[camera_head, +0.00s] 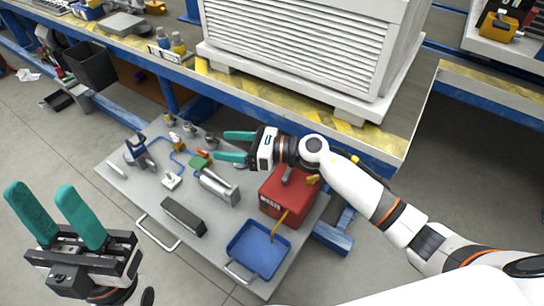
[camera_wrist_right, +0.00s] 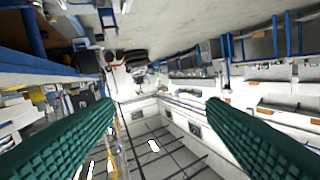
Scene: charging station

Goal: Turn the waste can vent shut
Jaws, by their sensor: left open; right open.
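The red waste can (camera_head: 287,196) stands on the right part of the grey cart top in the head view, with white lettering on its front and a dark handle on top. A small yellow part (camera_head: 313,180) shows at its upper right edge, close under my right arm; I cannot tell whether it is the vent or how it is turned. My right gripper (camera_head: 229,146) is open and empty, above and left of the can, pointing left. Its green fingers stand apart in the right wrist view (camera_wrist_right: 160,112). My left gripper (camera_head: 42,194) is open and empty at the lower left.
A blue tray (camera_head: 258,250) stands in front of the can, with a yellow hose (camera_head: 279,226) between them. A silver cylinder (camera_head: 219,187), a dark bar (camera_head: 183,217) and small fittings lie on the cart top (camera_head: 147,196). A workbench with a white louvred unit (camera_head: 300,45) stands behind.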

